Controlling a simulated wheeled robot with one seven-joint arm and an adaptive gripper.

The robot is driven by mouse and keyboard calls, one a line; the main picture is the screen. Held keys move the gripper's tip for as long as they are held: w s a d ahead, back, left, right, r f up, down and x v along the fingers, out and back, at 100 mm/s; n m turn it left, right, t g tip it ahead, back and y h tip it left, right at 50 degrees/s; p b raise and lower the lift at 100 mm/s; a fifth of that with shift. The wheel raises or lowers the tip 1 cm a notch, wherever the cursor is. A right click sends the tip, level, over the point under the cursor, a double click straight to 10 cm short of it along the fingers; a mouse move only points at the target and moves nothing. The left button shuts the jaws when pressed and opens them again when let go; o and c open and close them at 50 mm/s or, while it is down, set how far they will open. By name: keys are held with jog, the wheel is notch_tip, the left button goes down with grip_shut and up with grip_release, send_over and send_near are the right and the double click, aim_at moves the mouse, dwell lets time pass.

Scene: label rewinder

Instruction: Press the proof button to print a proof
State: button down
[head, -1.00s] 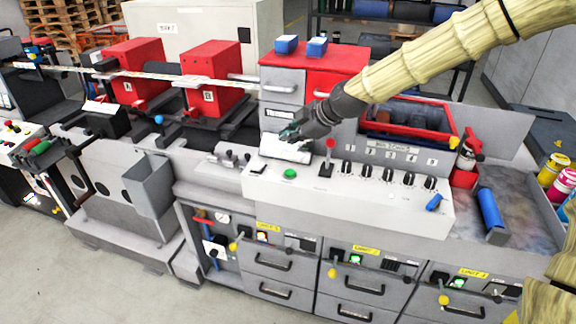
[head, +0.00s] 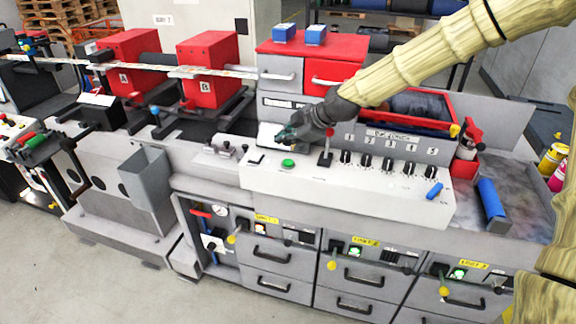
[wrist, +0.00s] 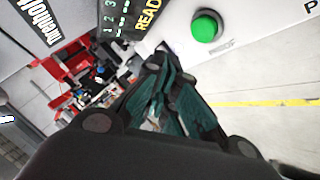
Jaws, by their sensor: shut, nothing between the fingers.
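The green round proof button (head: 288,163) sits on the sloped front of the white control panel (head: 300,184). It also shows in the wrist view as a green dome (wrist: 207,26) with a "PROOF" label beside it. My gripper (head: 286,133) is shut and empty, above and behind the button in the head view. In the wrist view the shut fingertips (wrist: 165,58) are apart from the button, to its lower left.
A red-topped lever (head: 328,146) stands right of the button, followed by a row of black knobs (head: 387,167). A blue cylinder (head: 491,203) lies on the right bench. Red units (head: 208,66) stand at the left. The floor in front is clear.

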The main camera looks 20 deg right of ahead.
aim_at(286, 163)
jog(key=shift+f+b, duration=1.05)
jog(key=shift+f, duration=1.1)
jog(key=shift+f, duration=0.1)
jog(key=shift+f+b, duration=0.3)
jog(key=shift+b, duration=0.05)
jog(key=shift+f+b, duration=0.35)
jog(key=shift+f, duration=0.15)
dwell(0.6)
jog(key=shift+r, duration=0.1)
jog(key=shift+r+p, duration=0.5)
jog(key=shift+r, duration=0.35)
jog(key=shift+r, duration=0.1)
jog(key=shift+r+p, duration=1.35)
jog(key=shift+r, duration=1.05)
